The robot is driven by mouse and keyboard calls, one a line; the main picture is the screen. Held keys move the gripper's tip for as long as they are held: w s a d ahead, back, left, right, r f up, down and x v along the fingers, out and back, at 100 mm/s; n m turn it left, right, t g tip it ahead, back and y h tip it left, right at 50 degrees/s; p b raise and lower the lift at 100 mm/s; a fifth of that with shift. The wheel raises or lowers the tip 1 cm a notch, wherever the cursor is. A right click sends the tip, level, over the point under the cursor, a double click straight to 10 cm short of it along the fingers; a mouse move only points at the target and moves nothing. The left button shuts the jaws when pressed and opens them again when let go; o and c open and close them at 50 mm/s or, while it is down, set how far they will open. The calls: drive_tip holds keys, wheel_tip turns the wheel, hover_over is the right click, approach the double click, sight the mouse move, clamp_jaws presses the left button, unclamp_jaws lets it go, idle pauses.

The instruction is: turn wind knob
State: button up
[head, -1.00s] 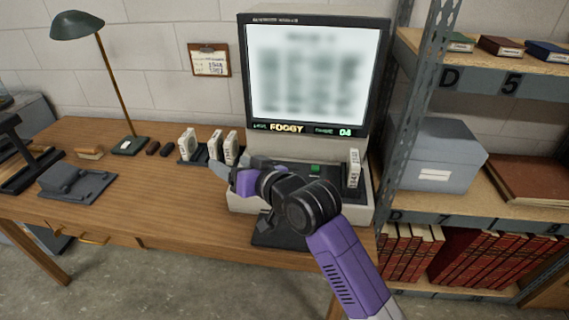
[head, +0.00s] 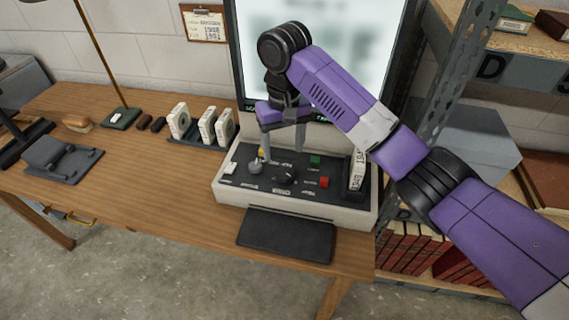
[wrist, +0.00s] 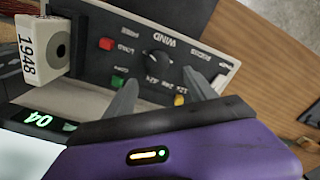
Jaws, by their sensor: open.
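The wind knob (head: 286,175) is a round black knob in the middle of the dark sloping control panel (head: 240,186) below the screen. In the wrist view the same black knob (wrist: 160,61) sits beside the printed word WIND. My gripper (head: 281,153) points down above the panel, just behind the knob in the head view. Its two fingers are apart with nothing between them. In the wrist view the fingertips (wrist: 162,84) lie on either side of the knob's line, short of it. I see no contact with the knob.
A white box marked 1948 (wrist: 35,52) stands at the panel's end. Several white reels stand left. A metal shelf post (head: 455,90) rises at right.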

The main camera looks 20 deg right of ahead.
sight(285, 172)
drive_tip(key=shift+s+d+f, duration=0.1)
drive_tip(key=shift+s, duration=0.25)
drive_tip(key=shift+f, duration=0.35)
drive_tip(key=shift+f+b, duration=0.3)
drive_tip(key=shift+f, duration=3.2)
drive_tip(key=c, duration=1.4)
drive_tip(key=shift+r+p, duration=0.1)
drive_tip(key=shift+p, duration=0.2)
